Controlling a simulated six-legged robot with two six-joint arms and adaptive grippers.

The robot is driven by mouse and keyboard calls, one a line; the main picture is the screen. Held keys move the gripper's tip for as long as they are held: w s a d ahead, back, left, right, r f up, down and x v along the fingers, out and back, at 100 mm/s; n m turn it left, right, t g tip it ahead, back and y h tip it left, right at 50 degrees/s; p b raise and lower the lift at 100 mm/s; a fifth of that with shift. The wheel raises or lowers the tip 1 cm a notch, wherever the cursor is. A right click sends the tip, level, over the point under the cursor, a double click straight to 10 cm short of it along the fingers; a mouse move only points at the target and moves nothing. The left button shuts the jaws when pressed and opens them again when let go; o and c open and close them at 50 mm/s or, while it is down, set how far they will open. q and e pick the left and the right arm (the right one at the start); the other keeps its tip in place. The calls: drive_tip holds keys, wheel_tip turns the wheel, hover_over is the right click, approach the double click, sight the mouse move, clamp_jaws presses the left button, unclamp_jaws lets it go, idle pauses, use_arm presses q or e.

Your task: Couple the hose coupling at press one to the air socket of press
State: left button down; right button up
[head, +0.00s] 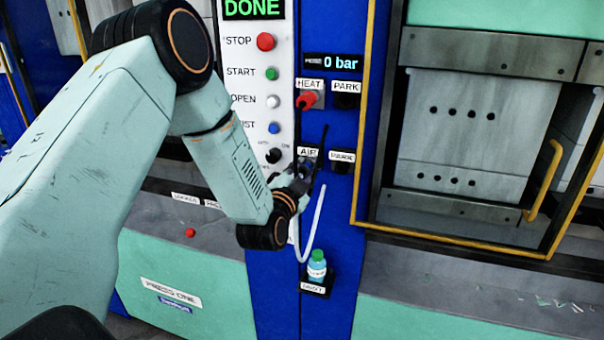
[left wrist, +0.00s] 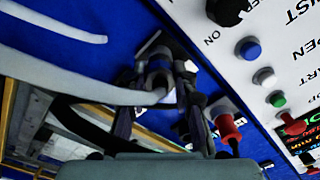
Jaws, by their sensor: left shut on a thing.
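My left gripper (head: 303,172) is at the socket marked AIR (head: 308,151) on the blue column of press one. It is shut on the hose coupling (left wrist: 158,72), a grey piece between the two fingers in the left wrist view, where the gripper (left wrist: 155,92) also shows. A pale hose (head: 316,225) hangs from the gripper in a loop. The air socket itself is hidden behind the gripper, and I cannot tell whether the coupling is seated in it. The pressure display (head: 332,63) reads 0 bar. My right gripper is not in view.
A red coupling (head: 308,99) sits at HEAT, above AIR. Dark PARK sockets (head: 342,162) are to the right. The white button panel (head: 262,80) is close on the left, its screen reading DONE. A small bottle (head: 317,266) stands in a holder below.

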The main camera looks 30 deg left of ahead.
use_arm(q)
drive_tip(key=shift+r, duration=0.15)
drive_tip(key=c, duration=1.4)
unclamp_jaws()
drive_tip(key=shift+w, duration=0.1)
drive_tip(key=o, duration=0.4)
drive_tip(key=shift+w, duration=0.15)
drive_tip(key=shift+s, duration=0.2)
drive_tip(key=shift+s, duration=0.1)
drive_tip(key=shift+v, duration=5.75)
drive_tip(key=shift+s, duration=0.2)
